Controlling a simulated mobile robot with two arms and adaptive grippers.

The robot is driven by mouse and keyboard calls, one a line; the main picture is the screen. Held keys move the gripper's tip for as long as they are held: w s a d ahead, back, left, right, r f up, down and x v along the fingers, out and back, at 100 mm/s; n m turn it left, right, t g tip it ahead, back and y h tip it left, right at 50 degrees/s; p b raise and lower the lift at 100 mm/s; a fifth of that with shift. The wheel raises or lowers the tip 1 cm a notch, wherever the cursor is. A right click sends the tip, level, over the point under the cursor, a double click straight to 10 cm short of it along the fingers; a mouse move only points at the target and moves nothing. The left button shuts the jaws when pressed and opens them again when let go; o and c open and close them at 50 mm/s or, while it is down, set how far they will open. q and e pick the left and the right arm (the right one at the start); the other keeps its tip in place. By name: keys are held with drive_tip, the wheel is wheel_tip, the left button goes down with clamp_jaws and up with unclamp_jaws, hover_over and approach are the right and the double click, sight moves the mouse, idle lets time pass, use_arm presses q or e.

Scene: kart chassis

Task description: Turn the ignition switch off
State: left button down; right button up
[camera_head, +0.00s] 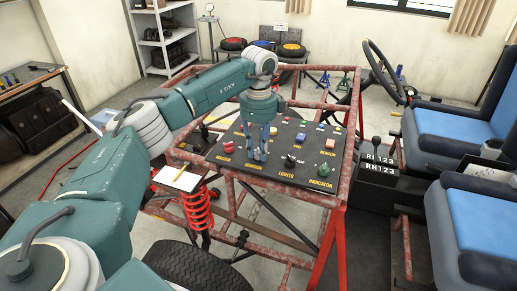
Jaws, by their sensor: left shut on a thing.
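A dark, sloping control panel (228,162) sits on the red tube frame, with labelled knobs and switches. My left gripper (257,157) reaches down onto its front left part and is shut on a small control there, taken to be the ignition switch. The fingers hide that control, so its position cannot be told, and the label beside it is too small to read surely. To its right are a black knob (291,160) by LIGHTS and a green knob (323,169) by INDICATOR. To its left is a red knob (227,147). My right gripper is not in view.
The rusty red chassis frame (334,230) surrounds the panel. Blue seats (452,138) and a steering wheel (384,72) stand to the right. A red spring (197,208) and a tyre (195,268) are in front. Shelves (167,40) stand behind.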

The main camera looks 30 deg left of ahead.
sight(259, 150)
use_arm(q)
drive_tip(key=shift+w+r, duration=0.1)
drive_tip(key=shift+r, duration=0.05)
drive_tip(key=c, duration=1.5)
unclamp_jaws()
drive_tip(key=shift+o, duration=0.2)
wheel_tip(259, 150, up, 12)
